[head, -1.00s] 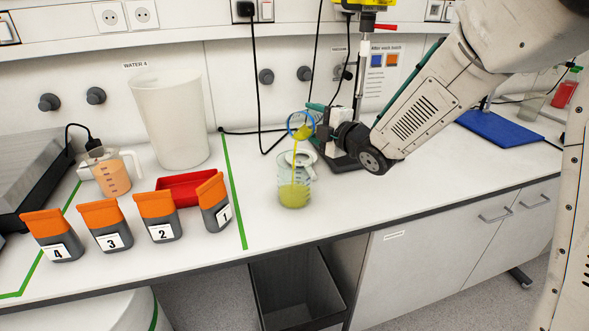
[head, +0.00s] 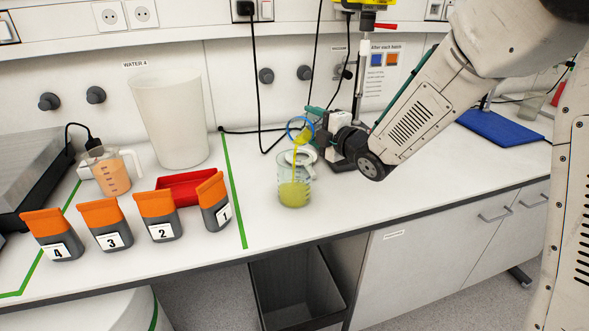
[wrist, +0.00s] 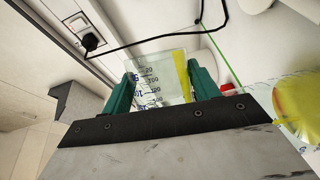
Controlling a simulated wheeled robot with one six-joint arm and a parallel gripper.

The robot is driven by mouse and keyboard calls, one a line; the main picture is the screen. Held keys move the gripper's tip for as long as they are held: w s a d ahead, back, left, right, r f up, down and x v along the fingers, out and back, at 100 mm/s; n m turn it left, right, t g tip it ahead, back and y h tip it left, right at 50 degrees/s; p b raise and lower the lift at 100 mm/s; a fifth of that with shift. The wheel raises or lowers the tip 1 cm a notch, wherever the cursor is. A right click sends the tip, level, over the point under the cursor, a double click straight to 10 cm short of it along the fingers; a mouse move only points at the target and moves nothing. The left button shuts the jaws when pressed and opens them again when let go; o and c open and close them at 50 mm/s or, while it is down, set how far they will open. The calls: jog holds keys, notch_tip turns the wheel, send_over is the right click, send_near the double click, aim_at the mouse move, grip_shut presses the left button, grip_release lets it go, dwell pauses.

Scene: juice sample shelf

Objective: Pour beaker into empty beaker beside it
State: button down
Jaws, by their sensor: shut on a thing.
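The standing beaker (wrist: 300,105) is partly cut off at the right edge.
Behind the standing beaker is a white ring-shaped item (head: 303,156), and a dark stand is beside my gripper. Orange-topped numbered containers (head: 157,216), a red tray (head: 184,186), an orange-filled jug (head: 110,172) and a large white bin (head: 170,118) are left of the green line.

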jog(key=shift+s+f+n, duration=0.1)
jog(key=shift+f+n, duration=0.3)
jog(key=shift+f, duration=0.1)
dwell(0.6)
jog(key=shift+s+a+r+t, duration=0.1)
jog(key=shift+a+t, duration=0.05)
jog(key=shift+t, duration=0.15)
